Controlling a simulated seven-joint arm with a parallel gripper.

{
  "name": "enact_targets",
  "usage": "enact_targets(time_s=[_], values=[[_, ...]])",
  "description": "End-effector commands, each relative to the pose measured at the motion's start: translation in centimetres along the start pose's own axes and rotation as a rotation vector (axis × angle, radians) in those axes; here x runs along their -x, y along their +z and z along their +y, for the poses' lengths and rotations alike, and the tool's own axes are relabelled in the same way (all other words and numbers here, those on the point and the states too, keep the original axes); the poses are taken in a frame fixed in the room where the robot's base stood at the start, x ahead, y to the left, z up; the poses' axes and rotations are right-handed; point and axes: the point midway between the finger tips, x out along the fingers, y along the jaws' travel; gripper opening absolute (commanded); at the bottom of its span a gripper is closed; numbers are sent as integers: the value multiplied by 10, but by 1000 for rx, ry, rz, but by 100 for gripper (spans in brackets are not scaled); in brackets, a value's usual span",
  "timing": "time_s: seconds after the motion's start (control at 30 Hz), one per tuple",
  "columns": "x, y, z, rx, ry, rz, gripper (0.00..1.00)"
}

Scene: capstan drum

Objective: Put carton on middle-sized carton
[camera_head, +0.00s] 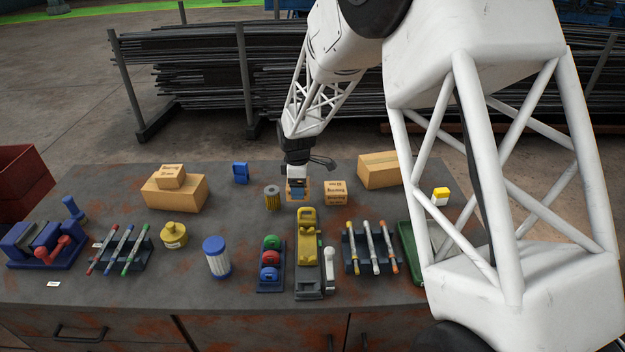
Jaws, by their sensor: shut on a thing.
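My gripper (298,188) is near the middle of the table, pointing down. It is shut on a small tan carton (306,194), mostly hidden behind the gripper's parts; whether its base touches the table is unclear. Just to the right, apart from it, a small labelled carton (335,193) sits on the table.
A yellow-and-dark cylinder (272,197) stands close left of my gripper, and a blue item (240,173) stands farther back. A yellow device (308,235) lies in front. Open tabletop lies between the left cartons and the cylinder.

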Motion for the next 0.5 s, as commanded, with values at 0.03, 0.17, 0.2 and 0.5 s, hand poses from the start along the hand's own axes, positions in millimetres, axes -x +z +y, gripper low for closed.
enact_targets(time_s=[0.03,0.17,0.2,0.5], values=[[0,0,0,0,0,0,45],[1,2,1,0,1,0,45],[2,4,1,-1,1,0,45],[13,41,6,1,2,1,45]])
